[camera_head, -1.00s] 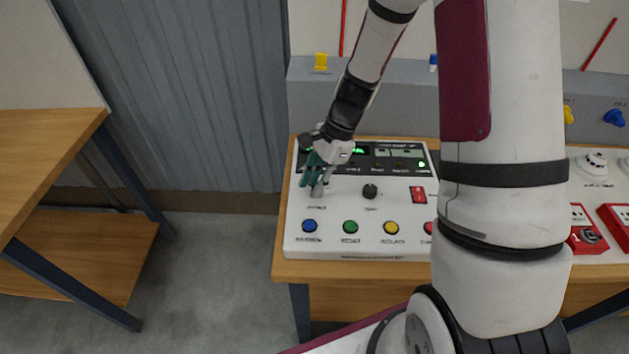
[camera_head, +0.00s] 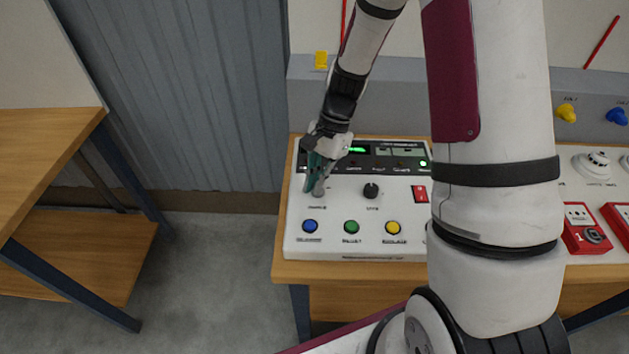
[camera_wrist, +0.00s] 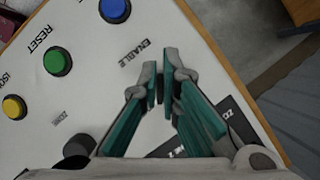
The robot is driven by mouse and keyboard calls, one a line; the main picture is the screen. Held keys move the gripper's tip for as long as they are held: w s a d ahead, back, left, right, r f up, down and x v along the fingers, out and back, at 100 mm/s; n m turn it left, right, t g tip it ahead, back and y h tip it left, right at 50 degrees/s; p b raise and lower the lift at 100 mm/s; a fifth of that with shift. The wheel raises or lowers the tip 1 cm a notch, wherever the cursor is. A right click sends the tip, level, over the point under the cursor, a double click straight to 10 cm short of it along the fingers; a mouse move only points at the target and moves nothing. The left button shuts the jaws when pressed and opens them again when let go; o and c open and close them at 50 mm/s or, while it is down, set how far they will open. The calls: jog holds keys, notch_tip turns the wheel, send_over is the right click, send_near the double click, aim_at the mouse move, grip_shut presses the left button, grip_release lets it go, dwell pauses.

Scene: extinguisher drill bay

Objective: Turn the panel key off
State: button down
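The control panel (camera_head: 385,205) is a white sloped box on a wooden table. The panel key (camera_head: 318,192) is a small grey part at its left, above the blue button. My gripper (camera_head: 316,182) has teal fingers pointing down at the key. In the wrist view my gripper (camera_wrist: 160,72) has its fingertips close together around the key spot, beside the ENABLE label (camera_wrist: 134,54). The fingers appear shut on the key and hide most of it, so its turn angle cannot be read. A green light (camera_head: 423,163) and a green display (camera_head: 357,149) glow on the panel.
Blue (camera_head: 310,226), green (camera_head: 351,227) and yellow (camera_head: 392,228) buttons line the panel's front. A black knob (camera_head: 371,190) and a red switch (camera_head: 420,194) sit right of the key. A wooden bench (camera_head: 45,150) stands left, with open floor between.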

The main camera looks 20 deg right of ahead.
jog(key=n+g+h, duration=0.1)
jog(key=n, duration=0.3)
jog(key=shift+d+b, duration=0.1)
jog(key=shift+b, duration=0.2)
jog(key=shift+s+d+n+g+h, duration=0.1)
jog(key=shift+n+g+h, duration=0.15)
jog(key=shift+n, duration=0.65)
jog(key=shift+s+n+g+h, duration=0.15)
jog(key=shift+n+h, duration=0.2)
jog(key=shift+n, duration=0.55)
jog(key=shift+w, duration=0.1)
jog(key=c, duration=1.8)
grip_release()
jog(key=shift+r, duration=0.1)
jog(key=v, duration=1.2)
